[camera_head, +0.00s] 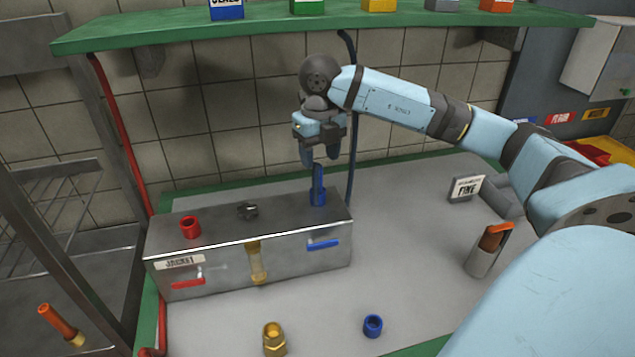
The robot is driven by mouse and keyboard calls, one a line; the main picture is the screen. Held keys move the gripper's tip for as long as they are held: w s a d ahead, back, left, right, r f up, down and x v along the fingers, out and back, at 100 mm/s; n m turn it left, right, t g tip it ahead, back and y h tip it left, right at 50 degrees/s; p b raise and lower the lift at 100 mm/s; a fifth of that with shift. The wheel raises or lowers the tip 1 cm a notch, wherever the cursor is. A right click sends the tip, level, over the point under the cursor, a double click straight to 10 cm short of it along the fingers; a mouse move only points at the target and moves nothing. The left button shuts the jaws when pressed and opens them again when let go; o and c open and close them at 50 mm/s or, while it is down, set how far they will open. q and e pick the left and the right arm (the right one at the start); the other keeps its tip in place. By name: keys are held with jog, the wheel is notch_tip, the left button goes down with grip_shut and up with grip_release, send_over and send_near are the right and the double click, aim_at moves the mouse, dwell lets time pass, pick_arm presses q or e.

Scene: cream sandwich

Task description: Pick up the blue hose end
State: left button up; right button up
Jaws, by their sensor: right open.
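A narrow upright blue piece (318,177), which looks like the blue hose end, stands in the blue port (318,198) on top of the metal box, at its right end. Whether the piece and the port are joined I cannot tell. My right gripper (320,158) points down just above the piece, with its jaws open and its fingertips close to the piece's top. I cannot tell whether they touch it. A dark blue hose (350,175) hangs from the shelf behind my gripper and runs down behind the box. My left gripper is out of view.
The metal box (215,262) carries a red port (190,227), a dark knob (247,211) and small levers. A blue ring (373,326) and a brass fitting (273,338) lie in front. A green shelf (300,24) hangs above. A holder (488,252) stands right.

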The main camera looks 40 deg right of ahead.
aim_at(318, 180)
jog(key=shift+w+f, duration=0.1)
jog(key=shift+f, duration=0.75)
jog(key=shift+w+a+f+p, duration=0.1)
jog(key=shift+f+p, duration=0.35)
jog(key=shift+f, duration=2.2)
grip_shut()
